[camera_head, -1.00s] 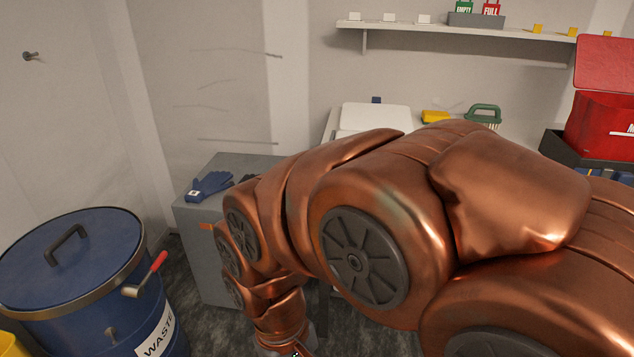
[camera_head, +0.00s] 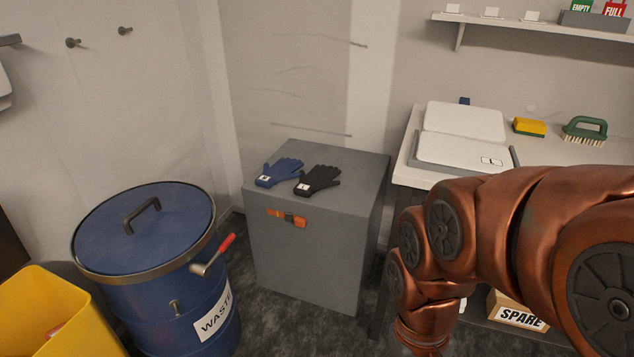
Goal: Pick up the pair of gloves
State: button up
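Two gloves lie side by side on top of a grey cabinet (camera_head: 352,168). One is a blue glove (camera_head: 279,172) on the left, and the other is a black glove (camera_head: 318,180) on the right. Each has a small white label at its cuff. My copper-coloured arm comes in from the right and bends down at the lower right, apart from the gloves. My gripper is below the picture's lower edge, so its fingers are hidden.
A blue waste drum (camera_head: 145,235) with a red-handled lever (camera_head: 227,242) stands left of the cabinet. A yellow bin (camera_head: 60,310) is at the lower left. A white bench (camera_head: 400,170) at right holds a white device, a yellow sponge (camera_head: 530,127) and a green brush (camera_head: 585,130).

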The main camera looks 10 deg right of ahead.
aim_at(321, 177)
jog(key=z, duration=0.15)
jog(key=i, duration=0.75)
jog(key=u, duration=2.05)
